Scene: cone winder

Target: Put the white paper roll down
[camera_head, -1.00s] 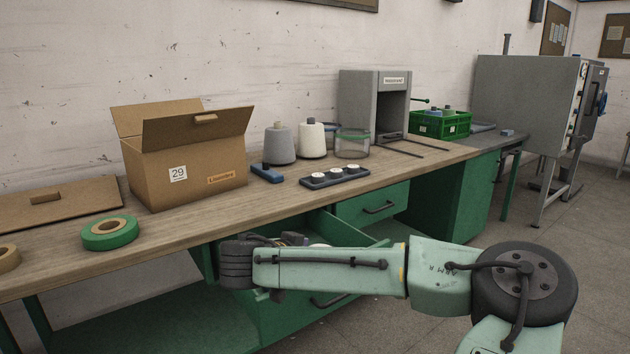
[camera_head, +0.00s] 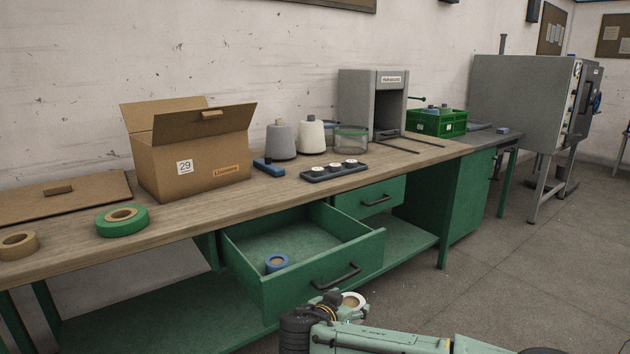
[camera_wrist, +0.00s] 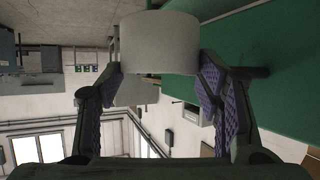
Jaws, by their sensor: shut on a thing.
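The white paper roll (camera_head: 352,300) is held by my gripper (camera_head: 336,303) low in front of the open green drawer, near the bottom of the head view. In the wrist view the white paper roll (camera_wrist: 160,42) fills the top middle. The purple-padded fingers of my gripper (camera_wrist: 162,72) are shut on it from both sides. The roll is off any surface that I can see. My arm hides part of the gripper in the head view.
The open drawer (camera_head: 330,277) holds a blue tape roll (camera_head: 276,262) and has free room. On the workbench (camera_head: 190,218) stand a cardboard box (camera_head: 190,160), a green tape roll (camera_head: 122,221), yarn cones and a dark tray (camera_head: 335,172). Bare wood lies along its front.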

